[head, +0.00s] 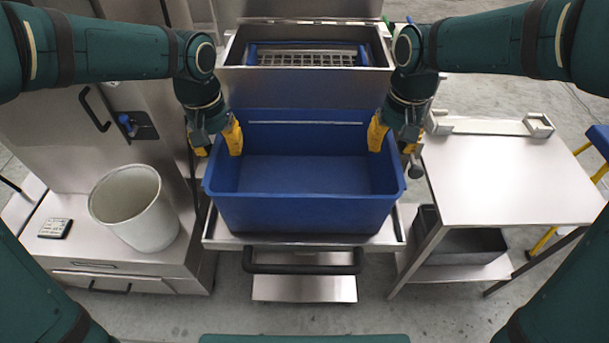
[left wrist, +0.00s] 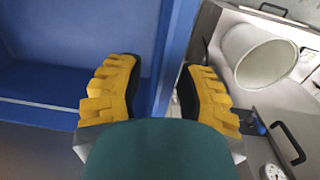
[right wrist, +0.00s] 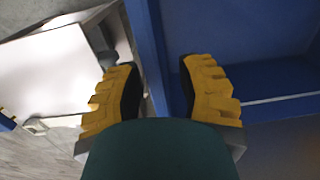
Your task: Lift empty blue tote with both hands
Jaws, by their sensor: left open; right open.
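The empty blue tote (head: 302,210) sits upright on a metal platform in the middle of the head view. My left gripper (head: 217,142) is open at the tote's left wall, with one finger inside and one outside. In the left wrist view the wall's rim (left wrist: 172,65) runs between its yellow fingers, with gaps visible. My right gripper (head: 393,140) is open at the right wall. I cannot tell whether either finger touches the wall.
A white bucket (head: 135,208) stands on the metal cabinet at left, with a small keypad (head: 55,228) beside it. A metal side table (head: 505,180) is at right. Behind the tote is an open metal bin (head: 306,88) with a grate. A black handle bar (head: 302,263) lies in front.

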